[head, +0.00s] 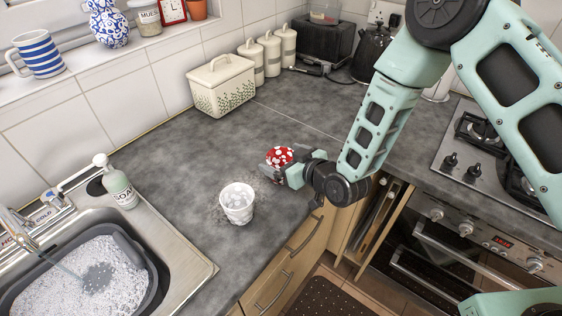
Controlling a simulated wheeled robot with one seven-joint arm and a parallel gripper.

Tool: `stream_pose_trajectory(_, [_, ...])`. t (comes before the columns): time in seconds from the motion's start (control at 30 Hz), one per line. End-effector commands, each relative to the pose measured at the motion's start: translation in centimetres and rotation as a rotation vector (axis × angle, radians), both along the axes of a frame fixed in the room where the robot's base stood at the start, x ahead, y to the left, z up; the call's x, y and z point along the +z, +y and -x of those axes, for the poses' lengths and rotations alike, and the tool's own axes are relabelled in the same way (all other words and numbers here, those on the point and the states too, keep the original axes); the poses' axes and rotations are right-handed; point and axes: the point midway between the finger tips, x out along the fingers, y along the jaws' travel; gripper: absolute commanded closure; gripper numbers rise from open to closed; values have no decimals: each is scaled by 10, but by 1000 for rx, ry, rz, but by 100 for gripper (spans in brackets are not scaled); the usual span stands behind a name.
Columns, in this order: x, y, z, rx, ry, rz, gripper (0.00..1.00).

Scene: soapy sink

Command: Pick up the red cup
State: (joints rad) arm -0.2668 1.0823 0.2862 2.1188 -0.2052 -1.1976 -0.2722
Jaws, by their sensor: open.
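The red cup (280,156) has white dots and stands on the grey counter (180,160), towards the corner side of the white cup. My gripper (279,167) is at the red cup, reaching in from the right. Its jaws are open and lie around or right beside the cup; I cannot tell whether they touch it. The lower part of the cup is partly hidden by my gripper.
A white cup (237,203) stands on the counter near the front edge. The sink (160,290) with a suds-filled basin and a soap bottle (120,186) are at left. A cream bread bin (222,86) and canisters (271,53) stand along the wall. The hob (470,170) is right.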

Motion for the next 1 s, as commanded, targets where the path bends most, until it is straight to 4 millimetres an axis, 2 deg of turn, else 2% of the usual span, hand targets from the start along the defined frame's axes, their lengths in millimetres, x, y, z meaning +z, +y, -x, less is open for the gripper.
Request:
stream_pose_trajectory(0.13, [-4, 8, -9, 0, 0, 0, 3])
stream_pose_trajectory(0.37, [-5, 9, -10, 1, 0, 0, 3])
stream_pose_trajectory(0.4, [-5, 9, -10, 1, 0, 0, 9])
stream_pose_trajectory(0.57, [-5, 9, -10, 1, 0, 0, 53])
stream_pose_trajectory(0.6, [-5, 9, -10, 1, 0, 0, 55])
stream_pose_trajectory(1.0, [0, 9, -10, 0, -2, -1, 56])
